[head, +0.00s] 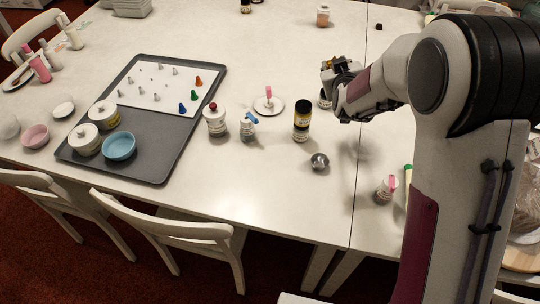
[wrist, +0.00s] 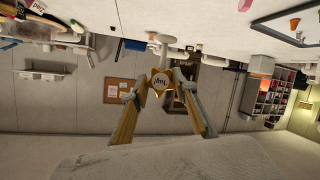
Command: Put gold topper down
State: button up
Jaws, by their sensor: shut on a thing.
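In the wrist view my gripper (wrist: 160,88) is shut on the gold topper (wrist: 161,81), a gold star-edged piece with a pale lettered centre, held between the two fingertips. In the head view my gripper (head: 338,76) is right of centre, over or just beyond the table, and the topper is too small to tell apart there. A small dark jar (head: 325,99) shows partly hidden beside the gripper. A white saucer (head: 258,105) with a small pink-topped piece (head: 269,93) lies to the left of the gripper.
A dark tray (head: 140,158) with a white mat (head: 146,84) lies at left. White table (head: 268,205) is bare in front.

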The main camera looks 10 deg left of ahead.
jog(key=s+a+n+g+y, duration=0.3)
jog(key=s+a+n+y, duration=0.25)
jog(key=s+a, duration=0.85)
notch_tip(320, 180, down, 11)
jog(key=shift+s+f, duration=0.15)
jog(key=shift+s, duration=0.05)
jog(key=shift+m, duration=0.25)
jog(key=shift+f, duration=2.9)
jog(key=shift+f, duration=2.15)
jog(key=shift+f, duration=0.1)
jog(key=o, duration=0.8)
